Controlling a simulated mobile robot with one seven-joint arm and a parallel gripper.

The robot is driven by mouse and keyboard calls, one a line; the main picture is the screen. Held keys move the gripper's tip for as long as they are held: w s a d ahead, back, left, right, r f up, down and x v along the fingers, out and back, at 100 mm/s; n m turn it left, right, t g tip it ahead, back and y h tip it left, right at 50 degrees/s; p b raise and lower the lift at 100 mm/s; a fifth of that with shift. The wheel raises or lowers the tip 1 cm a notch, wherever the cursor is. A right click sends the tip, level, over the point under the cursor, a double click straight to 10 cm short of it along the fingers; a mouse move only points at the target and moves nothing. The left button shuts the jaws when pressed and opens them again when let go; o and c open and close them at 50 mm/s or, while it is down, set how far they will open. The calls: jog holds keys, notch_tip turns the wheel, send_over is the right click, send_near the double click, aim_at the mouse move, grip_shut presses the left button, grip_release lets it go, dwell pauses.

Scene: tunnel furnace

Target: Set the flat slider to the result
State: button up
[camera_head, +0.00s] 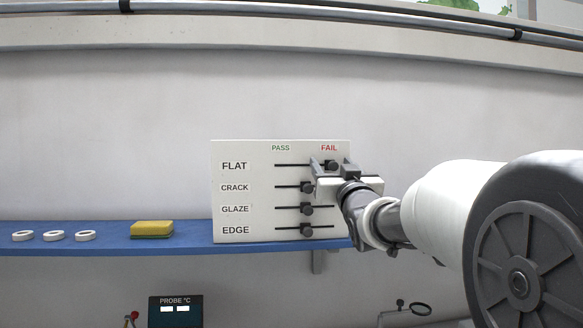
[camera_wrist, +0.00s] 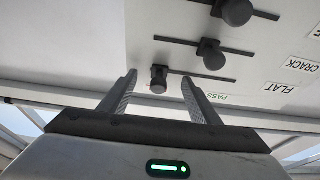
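A white panel (camera_head: 255,150) carries four labelled slider rows under PASS and FAIL headings. The flat slider's dark knob (camera_head: 332,164) is at the right of its track, below FAIL. My gripper (camera_head: 333,168) is at this knob, partly covering the right end of its row. In the wrist view my gripper (camera_wrist: 160,78) is open, with the flat knob (camera_wrist: 158,80) between its two fingertips and a gap showing on each side. The crack knob (camera_head: 307,187), glaze knob (camera_head: 307,209) and edge knob (camera_head: 307,230) are around the middle of their tracks.
The panel stands on a blue shelf (camera_head: 185,246) against a wall. A yellow-green sponge (camera_head: 152,229) and white rings (camera_head: 54,235) lie to its left. A probe display (camera_head: 175,312) and a magnifier (camera_head: 420,309) are below. The crack knob (camera_wrist: 210,54) is close to my gripper.

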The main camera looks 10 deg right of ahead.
jog(key=shift+o, duration=1.4)
jog(key=shift+s+f, duration=0.15)
jog(key=shift+s, duration=0.05)
jog(key=b+v, duration=0.3)
jog(key=v, duration=0.3)
jog(key=shift+b, duration=0.3)
jog(key=shift+s, duration=0.4)
jog(key=shift+w, duration=0.1)
